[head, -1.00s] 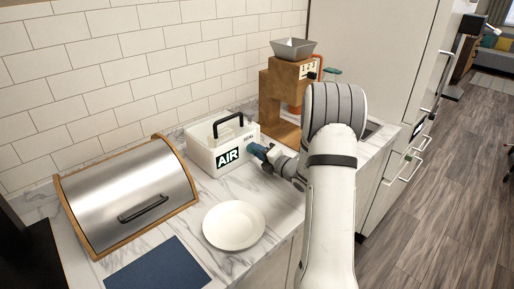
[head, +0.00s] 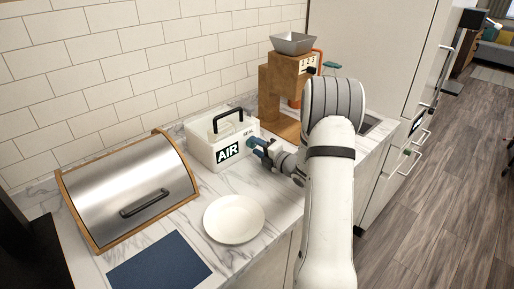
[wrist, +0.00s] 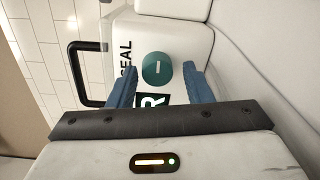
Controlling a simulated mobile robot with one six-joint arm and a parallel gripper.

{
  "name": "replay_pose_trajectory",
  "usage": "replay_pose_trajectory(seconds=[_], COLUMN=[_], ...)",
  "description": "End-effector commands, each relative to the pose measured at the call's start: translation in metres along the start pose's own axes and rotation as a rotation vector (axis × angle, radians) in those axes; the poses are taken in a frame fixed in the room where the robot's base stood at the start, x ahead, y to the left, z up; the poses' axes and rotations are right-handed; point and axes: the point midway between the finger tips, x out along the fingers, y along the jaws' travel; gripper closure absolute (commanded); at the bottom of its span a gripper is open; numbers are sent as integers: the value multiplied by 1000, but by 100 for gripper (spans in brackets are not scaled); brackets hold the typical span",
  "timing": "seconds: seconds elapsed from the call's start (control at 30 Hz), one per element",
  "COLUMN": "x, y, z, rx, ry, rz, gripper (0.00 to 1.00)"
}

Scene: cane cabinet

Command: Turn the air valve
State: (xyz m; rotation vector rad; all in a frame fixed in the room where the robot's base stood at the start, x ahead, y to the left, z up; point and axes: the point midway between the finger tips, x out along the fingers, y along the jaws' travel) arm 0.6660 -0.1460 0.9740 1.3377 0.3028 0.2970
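The air valve is a round teal knob (wrist: 157,70) with a short pale line on its face. It sits on the side of a white box (head: 205,151) with a black handle, an "AIR" label and the word "SEAL". My gripper (wrist: 160,76) has two blue fingers standing apart, one on each side of the knob in the wrist view. The knob shows in the gap with space on both sides, and neither finger appears to touch it. In the head view my gripper (head: 261,147) is at the box's right side, largely hiding the knob.
A steel-fronted bread box (head: 135,190) stands left of the white box. A white plate (head: 234,219) and a blue mat (head: 160,263) lie in front. A wooden coffee machine (head: 285,97) stands behind my arm. Bare marble counter (head: 206,186) lies between plate and white box.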

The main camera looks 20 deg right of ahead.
Motion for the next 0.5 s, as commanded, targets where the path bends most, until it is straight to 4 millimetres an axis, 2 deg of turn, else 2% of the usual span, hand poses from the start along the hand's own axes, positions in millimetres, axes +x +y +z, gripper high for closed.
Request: replay_pose_trajectory(seconds=[0.1,0.33,0.5], x=[0,-1,-21], y=[1,2,1], z=[1,1,2], rx=[-2,-3,-3], ry=[-1,-2,-4], rz=[2,4,3], gripper=[47,47,47])
